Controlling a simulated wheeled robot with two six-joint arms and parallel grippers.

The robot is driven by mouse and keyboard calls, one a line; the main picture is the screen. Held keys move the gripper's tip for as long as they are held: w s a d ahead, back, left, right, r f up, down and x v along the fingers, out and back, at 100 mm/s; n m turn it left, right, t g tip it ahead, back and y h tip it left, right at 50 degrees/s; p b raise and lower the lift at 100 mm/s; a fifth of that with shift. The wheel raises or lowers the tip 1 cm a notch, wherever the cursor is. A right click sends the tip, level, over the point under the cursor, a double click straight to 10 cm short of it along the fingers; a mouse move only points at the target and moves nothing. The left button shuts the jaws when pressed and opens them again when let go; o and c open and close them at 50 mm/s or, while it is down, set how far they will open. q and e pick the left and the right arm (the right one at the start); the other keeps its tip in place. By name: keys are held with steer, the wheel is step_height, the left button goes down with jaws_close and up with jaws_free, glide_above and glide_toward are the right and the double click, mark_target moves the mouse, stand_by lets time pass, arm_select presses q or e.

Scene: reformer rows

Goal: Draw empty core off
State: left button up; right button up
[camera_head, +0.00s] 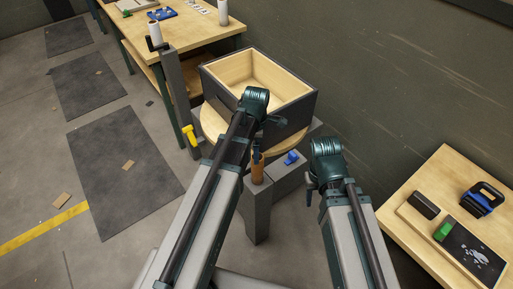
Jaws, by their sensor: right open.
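A pale upright cylinder (155,33), perhaps the core, shows at the top of a grey post beside the workbench. A second pale cylinder (223,13) stands on the bench corner. I cannot tell from here which is empty. My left gripper (273,120) is at the end of the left arm, in front of the open box, mostly hidden by its wrist. I cannot tell its jaws. My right gripper (310,190) is open, low and right of the box, with nothing seen in it. Both grippers are well apart from the cylinders.
An open wooden box (212,93) with dark outer walls sits on a round wooden top. A brown handle (257,168) and a blue item (291,158) are at grey blocks below. The workbench (195,33) is behind left; a side table (398,232) is right. Dark mats line the floor.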

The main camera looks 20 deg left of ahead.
arm_select(q)
step_height(320, 180, down, 10)
steer(key=b, duration=0.8)
steer(key=shift+r+b, duration=0.15)
steer(key=shift+b, duration=0.15)
arm_select(e)
step_height(320, 180, down, 10)
steer(key=shift+r, duration=0.2)
arm_select(q)
steer(key=shift+r, duration=0.1)
jaws_close()
step_height(320, 180, up, 8)
steer(key=p, duration=0.8)
arm_select(e)
step_height(320, 180, up, 8)
